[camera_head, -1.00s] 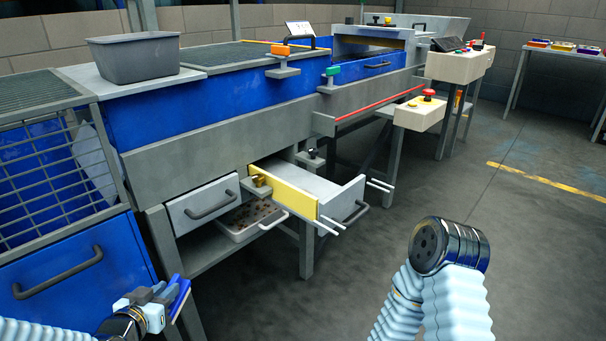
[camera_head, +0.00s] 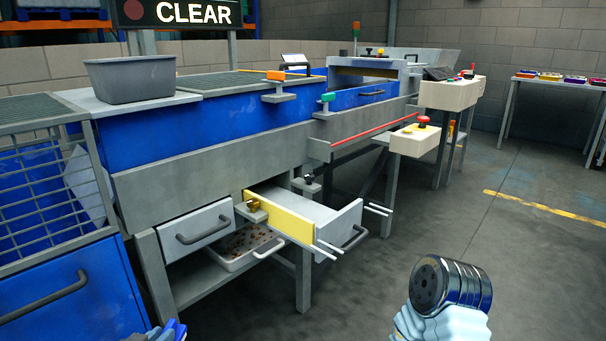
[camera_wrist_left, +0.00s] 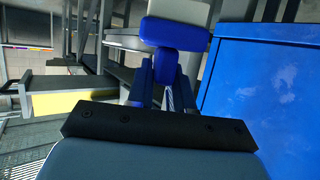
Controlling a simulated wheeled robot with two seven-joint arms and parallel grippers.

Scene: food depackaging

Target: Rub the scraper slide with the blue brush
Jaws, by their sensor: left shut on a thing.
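The scraper slide appears to be the pulled-out grey tray with a yellow plate (camera_head: 280,216) and pale prongs, below the blue machine in the head view. A yellow panel (camera_wrist_left: 58,103), probably the same plate, shows at the left of the left wrist view. My left gripper (camera_wrist_left: 165,85) is shut on the blue brush (camera_wrist_left: 176,33), which sticks out beyond the fingers. In the head view only a bit of the brush (camera_head: 178,330) shows at the bottom edge, well apart from the slide. Its bristles cannot be made out.
A grey drawer (camera_head: 197,224) and a shallow tray of brown bits (camera_head: 240,246) sit left of the slide. A blue cabinet (camera_head: 75,295) stands at the left front. A control box with a red button (camera_head: 415,138) juts out at right. The floor (camera_head: 370,285) ahead is clear.

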